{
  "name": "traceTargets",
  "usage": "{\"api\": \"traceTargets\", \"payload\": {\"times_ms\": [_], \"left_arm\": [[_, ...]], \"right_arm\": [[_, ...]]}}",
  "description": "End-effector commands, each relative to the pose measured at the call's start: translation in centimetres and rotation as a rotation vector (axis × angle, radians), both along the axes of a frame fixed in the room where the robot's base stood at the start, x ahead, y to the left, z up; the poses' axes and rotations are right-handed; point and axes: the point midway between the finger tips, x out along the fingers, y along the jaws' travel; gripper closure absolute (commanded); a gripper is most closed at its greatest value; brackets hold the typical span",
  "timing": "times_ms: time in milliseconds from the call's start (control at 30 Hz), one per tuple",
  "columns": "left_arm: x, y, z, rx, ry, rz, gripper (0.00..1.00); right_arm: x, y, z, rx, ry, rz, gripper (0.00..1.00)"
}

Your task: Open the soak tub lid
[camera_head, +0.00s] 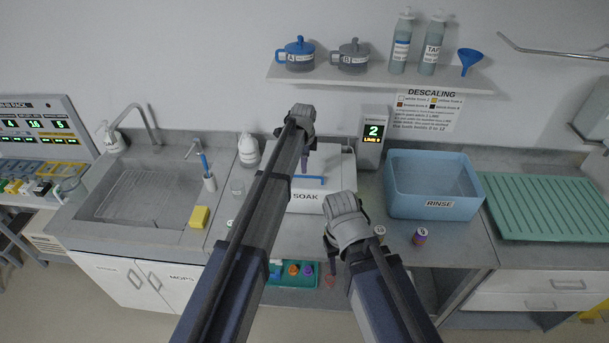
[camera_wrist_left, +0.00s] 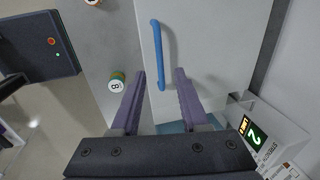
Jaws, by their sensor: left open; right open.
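The white soak tub (camera_head: 335,200) stands on the counter, marked SOAK on its front. Its pale lid (camera_head: 335,163) lies shut on top, with a blue bar handle (camera_head: 311,181) along the front edge. My left gripper (camera_head: 304,166) is over the lid, just behind the handle in the head view. In the left wrist view, its open fingers (camera_wrist_left: 160,74) show on either side of the lower end of the blue handle (camera_wrist_left: 156,40); I cannot tell if they touch it. My right gripper (camera_head: 331,268) is open and empty near the counter's front edge, its fingers partly hidden.
A blue RINSE basin (camera_head: 432,184) stands right of the tub, with a display unit (camera_head: 371,137) reading 2 behind. Small labelled jars (camera_head: 420,236) stand in front. A sink (camera_head: 148,195) and yellow sponge (camera_head: 199,217) are at left. A shelf (camera_head: 370,78) hangs above.

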Motion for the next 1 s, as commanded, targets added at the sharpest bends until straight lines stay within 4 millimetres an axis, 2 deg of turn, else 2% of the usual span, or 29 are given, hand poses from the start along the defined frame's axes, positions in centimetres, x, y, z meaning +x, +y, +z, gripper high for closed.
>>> {"api": "traceTargets", "payload": {"times_ms": [33, 400, 767, 1000], "left_arm": [[0.2, 0.0, -1.2, 0.000, 0.000, 0.000, 0.55], [1.0, 0.0, -5.6, 0.000, 0.000, 0.001, 0.55], [1.1, 0.0, -5.8, 0.000, 0.000, 0.001, 0.55], [1.1, 0.0, -5.8, 0.000, 0.000, 0.001, 0.80]], "right_arm": [[0.0, 0.0, -1.2, 0.000, 0.000, -0.001, 0.50], [0.0, 0.0, -5.6, 0.001, -0.002, -0.001, 0.50], [0.0, 0.0, -5.8, 0.000, -0.002, 0.000, 0.50], [0.0, 0.0, -5.8, 0.000, -0.002, 0.000, 0.50]]}}
